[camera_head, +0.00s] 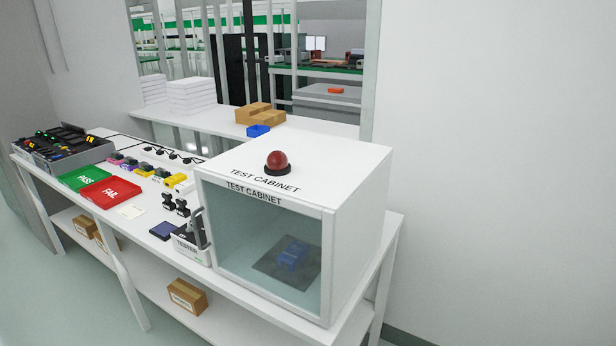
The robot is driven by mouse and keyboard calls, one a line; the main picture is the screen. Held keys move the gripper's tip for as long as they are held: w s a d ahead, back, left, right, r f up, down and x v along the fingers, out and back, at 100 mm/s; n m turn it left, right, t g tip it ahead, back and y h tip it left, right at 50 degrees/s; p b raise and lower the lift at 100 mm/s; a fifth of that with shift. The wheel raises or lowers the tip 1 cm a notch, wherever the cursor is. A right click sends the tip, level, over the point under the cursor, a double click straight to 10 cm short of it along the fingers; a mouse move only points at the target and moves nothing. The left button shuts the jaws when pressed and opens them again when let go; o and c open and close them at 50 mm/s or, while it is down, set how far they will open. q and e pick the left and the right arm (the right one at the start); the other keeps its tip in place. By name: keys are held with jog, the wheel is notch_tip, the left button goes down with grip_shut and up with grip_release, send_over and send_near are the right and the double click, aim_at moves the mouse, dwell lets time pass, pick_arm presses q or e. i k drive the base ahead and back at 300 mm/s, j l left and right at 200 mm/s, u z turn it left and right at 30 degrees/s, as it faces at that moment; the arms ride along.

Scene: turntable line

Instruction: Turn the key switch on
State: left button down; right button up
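No key switch can be made out in this view. A white test cabinet (368,180) stands at the right end of the long white table (150,258). A red dome (277,161) on a dark base sits on its top. Its glass front (240,258) appears closed, and a blue object (293,255) rests on a dark plate inside. A white box labelled TESTER (190,248) stands just left of the cabinet, with dark upright parts behind its front. Neither of my grippers is in view.
A green PASS tray (84,178) and a red FAIL tray (109,192) lie on the table. Several small coloured devices (145,169) stand behind the trays. Cardboard boxes (187,297) sit on the lower shelf. Floor in front is clear.

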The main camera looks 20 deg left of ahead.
aim_at(190, 230)
jog(key=k+j+u, duration=0.15)
jog(key=j, duration=0.25)
jog(key=k+j+u, duration=0.15)
jog(key=j, duration=0.3)
jog(key=j+u, duration=0.15)
jog(key=j, duration=0.25)
jog(key=i+j, duration=0.15)
jog(key=i+u, duration=0.05)
